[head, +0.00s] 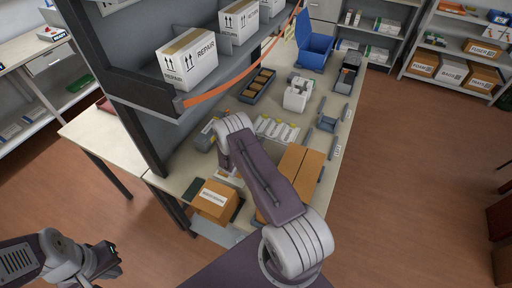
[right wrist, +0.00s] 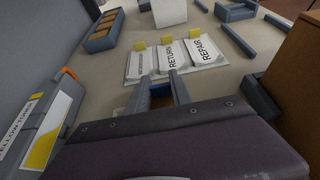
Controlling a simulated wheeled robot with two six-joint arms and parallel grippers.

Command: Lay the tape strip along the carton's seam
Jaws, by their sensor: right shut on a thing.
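A long brown carton (head: 309,172) with a dark seam down its top lies on the bench, right of my right arm; its side (right wrist: 295,75) shows at the right of the right wrist view. My right gripper (right wrist: 166,82) is shut on a small blue piece (right wrist: 160,91), mostly hidden between the fingers; I cannot tell whether it is the tape strip. In the head view my right arm hides this gripper. White cards with yellow tabs, two reading RETURN (right wrist: 172,58) and REPAIR (right wrist: 205,52), lie beyond it. My left gripper (head: 112,262) is off the bench at lower left; its opening is unclear.
A smaller labelled carton (head: 216,201) stands at the bench's near left. A grey toner cartridge (right wrist: 40,125) is left of my right gripper. A divided tray (head: 258,85), white device (head: 298,94) and blue bin (head: 314,48) stand farther back. The REPAIR-box shelf (head: 150,92) overhangs left.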

